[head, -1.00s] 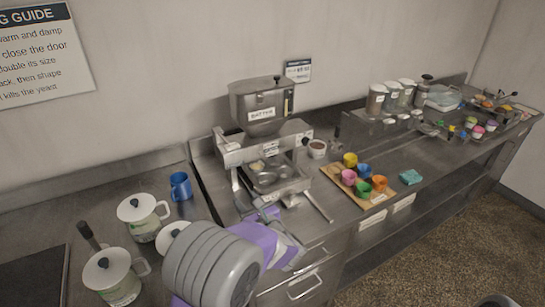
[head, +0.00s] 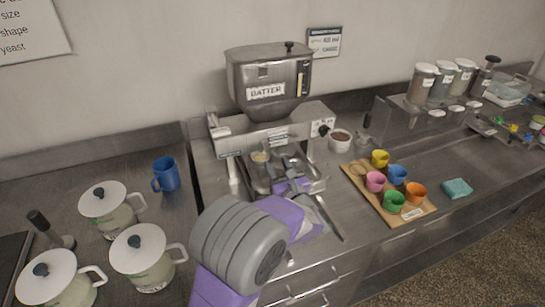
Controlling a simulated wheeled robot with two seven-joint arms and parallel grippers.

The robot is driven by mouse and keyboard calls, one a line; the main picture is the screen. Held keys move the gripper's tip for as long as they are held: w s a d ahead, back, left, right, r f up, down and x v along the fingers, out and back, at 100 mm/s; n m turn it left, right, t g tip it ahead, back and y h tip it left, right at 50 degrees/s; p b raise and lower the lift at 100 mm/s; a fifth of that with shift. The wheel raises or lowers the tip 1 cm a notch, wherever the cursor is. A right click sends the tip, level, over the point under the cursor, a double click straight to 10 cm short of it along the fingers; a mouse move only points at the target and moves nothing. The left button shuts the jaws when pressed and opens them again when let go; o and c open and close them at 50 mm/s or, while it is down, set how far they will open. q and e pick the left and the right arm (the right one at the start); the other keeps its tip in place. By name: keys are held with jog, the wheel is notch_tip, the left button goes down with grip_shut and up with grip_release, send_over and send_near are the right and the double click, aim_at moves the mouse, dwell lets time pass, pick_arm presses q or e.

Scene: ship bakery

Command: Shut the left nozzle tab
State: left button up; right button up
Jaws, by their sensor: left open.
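The batter dispenser, a steel hopper labelled BATTER (head: 268,85), stands against the wall on a steel frame (head: 262,138). Under the frame is a tray (head: 258,178) with round cups, and a pale yellow spot (head: 260,156) shows at its left part. The left nozzle tab is too small to make out for certain under the frame. My left gripper (head: 289,174) is open and empty, reaching in at the front of the dispenser just below the frame, over the tray. It hides part of the tray and the right nozzle area. My right gripper is out of view.
Several white-lidded jugs (head: 146,255) and a blue mug (head: 165,175) stand at left. A white bowl (head: 340,140) stands right of the dispenser. A wooden board (head: 418,216) with coloured cups and a teal cloth (head: 457,188) lie farther right. Lidded canisters (head: 422,85) stand behind.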

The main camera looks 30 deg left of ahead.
aim_at(268, 150)
pick_arm(q)
jog(key=b+x, duration=0.1)
jog(key=x, duration=0.5)
jog(key=shift+a, duration=0.1)
jog(key=shift+c, duration=0.2)
grip_shut()
